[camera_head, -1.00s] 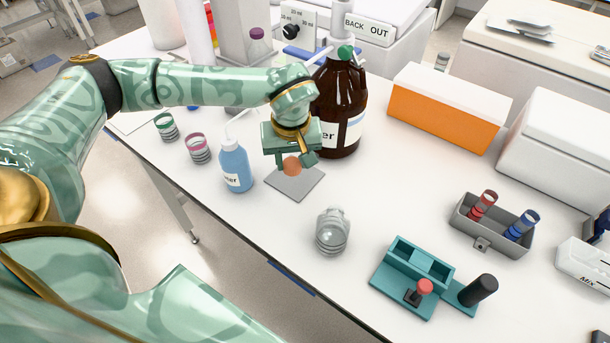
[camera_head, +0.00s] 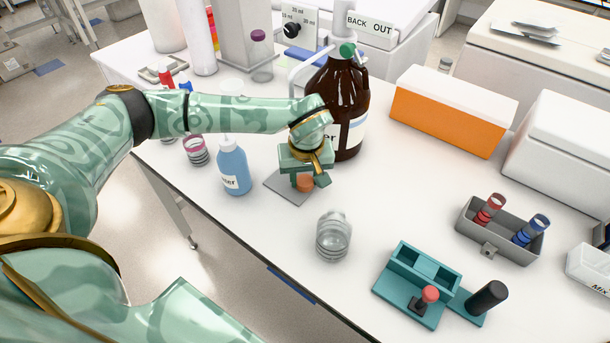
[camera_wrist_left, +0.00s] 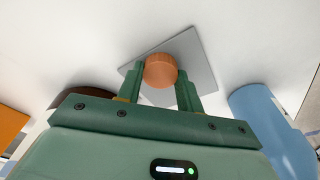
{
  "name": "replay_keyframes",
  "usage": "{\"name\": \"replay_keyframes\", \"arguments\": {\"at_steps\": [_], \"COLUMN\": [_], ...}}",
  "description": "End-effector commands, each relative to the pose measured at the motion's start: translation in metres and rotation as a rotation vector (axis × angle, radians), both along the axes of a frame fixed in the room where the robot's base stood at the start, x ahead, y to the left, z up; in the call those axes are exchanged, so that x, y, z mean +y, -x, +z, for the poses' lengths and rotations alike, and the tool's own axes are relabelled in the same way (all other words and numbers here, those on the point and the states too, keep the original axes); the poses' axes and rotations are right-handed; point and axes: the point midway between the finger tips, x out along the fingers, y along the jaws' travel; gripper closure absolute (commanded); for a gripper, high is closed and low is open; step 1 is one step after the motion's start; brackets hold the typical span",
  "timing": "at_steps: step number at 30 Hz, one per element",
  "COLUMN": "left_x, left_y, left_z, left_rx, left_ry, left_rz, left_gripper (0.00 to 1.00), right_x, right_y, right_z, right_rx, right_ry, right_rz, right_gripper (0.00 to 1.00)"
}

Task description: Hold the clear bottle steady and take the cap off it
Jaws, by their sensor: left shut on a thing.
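The clear bottle (camera_head: 333,236) stands upright on the white table with no cap on its neck. My left gripper (camera_head: 305,184) is shut on an orange cap (camera_head: 305,182), behind and left of the bottle. The cap also shows in the left wrist view (camera_wrist_left: 160,70), between the two green fingers. It is over or on a grey square mat (camera_head: 276,187); whether it touches the mat I cannot tell. My right gripper is not in view.
A blue wash bottle (camera_head: 233,167) stands left of the mat, and a large brown bottle (camera_head: 342,95) right behind my gripper. A teal rack (camera_head: 405,290), a grey tray (camera_head: 490,246) and an orange box (camera_head: 447,118) are to the right. The table between is clear.

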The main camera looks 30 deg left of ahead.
Motion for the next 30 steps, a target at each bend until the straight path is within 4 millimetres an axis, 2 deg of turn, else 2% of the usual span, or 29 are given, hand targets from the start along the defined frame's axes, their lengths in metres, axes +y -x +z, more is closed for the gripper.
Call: {"name": "replay_keyframes", "arguments": {"at_steps": [1, 3, 11, 14, 17, 24, 30], "left_x": [0.000, 0.000, 0.000, 0.000, -0.002, -0.007, -0.011], "left_y": [0.000, 0.000, 0.000, 0.000, 0.002, 0.008, 0.012], "left_z": [-0.001, -0.001, 0.000, 0.008, 0.027, 0.084, 0.115], "left_rx": [0.000, 0.001, 0.001, -0.001, -0.005, -0.005, -0.002], "left_ry": [0.000, 0.001, 0.000, -0.001, 0.000, 0.000, 0.000], "left_rz": [0.000, 0.000, 0.000, 0.001, -0.001, 0.001, 0.001], "left_gripper": [0.55, 0.42, 0.42, 0.42, 0.42, 0.42, 0.42], "right_x": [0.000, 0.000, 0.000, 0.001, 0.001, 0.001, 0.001], "right_y": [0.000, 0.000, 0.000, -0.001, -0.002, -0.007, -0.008], "right_z": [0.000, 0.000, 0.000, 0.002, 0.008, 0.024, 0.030], "right_rx": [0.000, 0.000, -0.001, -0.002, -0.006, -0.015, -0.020], "right_ry": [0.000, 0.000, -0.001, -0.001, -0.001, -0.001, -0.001], "right_rz": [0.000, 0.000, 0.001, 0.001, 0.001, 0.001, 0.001], "right_gripper": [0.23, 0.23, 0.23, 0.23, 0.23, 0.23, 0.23]}}
